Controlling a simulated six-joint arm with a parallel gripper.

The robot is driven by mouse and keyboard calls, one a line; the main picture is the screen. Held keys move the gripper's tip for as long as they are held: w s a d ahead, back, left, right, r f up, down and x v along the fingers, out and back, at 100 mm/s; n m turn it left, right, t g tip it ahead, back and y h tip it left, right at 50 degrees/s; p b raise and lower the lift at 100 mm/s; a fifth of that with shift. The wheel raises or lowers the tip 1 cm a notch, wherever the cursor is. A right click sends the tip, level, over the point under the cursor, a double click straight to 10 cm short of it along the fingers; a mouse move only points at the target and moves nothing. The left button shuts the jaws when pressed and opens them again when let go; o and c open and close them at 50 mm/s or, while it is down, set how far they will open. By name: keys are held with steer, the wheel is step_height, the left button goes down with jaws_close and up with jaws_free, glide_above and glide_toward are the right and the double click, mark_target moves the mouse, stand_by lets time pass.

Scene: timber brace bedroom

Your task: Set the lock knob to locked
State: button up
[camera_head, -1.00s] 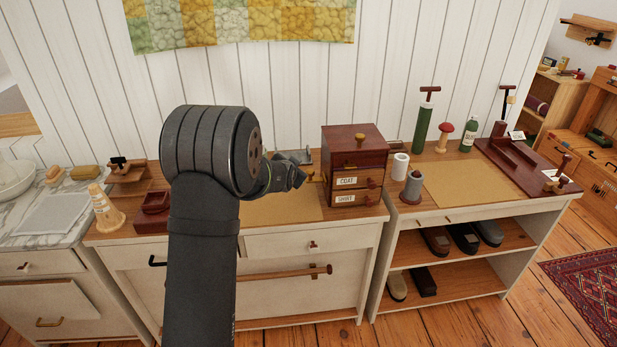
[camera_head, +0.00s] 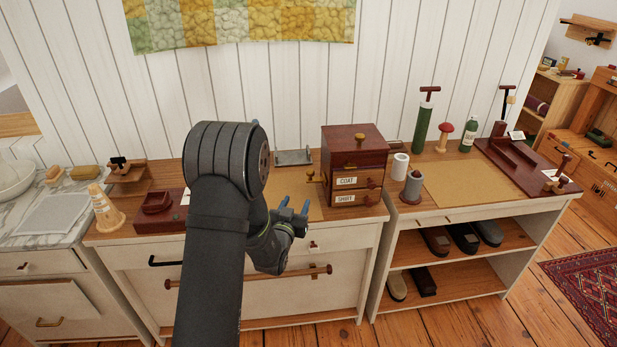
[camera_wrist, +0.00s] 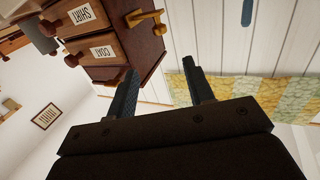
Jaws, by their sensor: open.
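A small dark red wooden cabinet (camera_head: 342,150) stands on the dresser, with drawers labelled COAT (camera_head: 347,182) and SHIRT (camera_head: 345,198). A brass turn piece (camera_head: 312,176) sticks out from its left side; it also shows in the wrist view (camera_wrist: 146,21). Another brass knob (camera_head: 360,138) is on top of the cabinet. I cannot tell for certain which one is the lock knob, or its setting. My gripper (camera_head: 293,205) is open and empty, left of and below the cabinet in the head view, apart from it. Its fingers show in the wrist view (camera_wrist: 162,68), below the brass turn piece.
A tan mat (camera_head: 300,180) lies left of the cabinet, with a grey metal piece (camera_head: 293,157) behind it. A dark red tray (camera_head: 160,218) is at the left. A white roll (camera_head: 400,166) and a grey spool (camera_head: 412,187) stand close on the cabinet's right.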

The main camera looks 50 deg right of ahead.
mark_target(309, 174)
steer(key=x, duration=1.5)
steer(key=shift+c, duration=0.5)
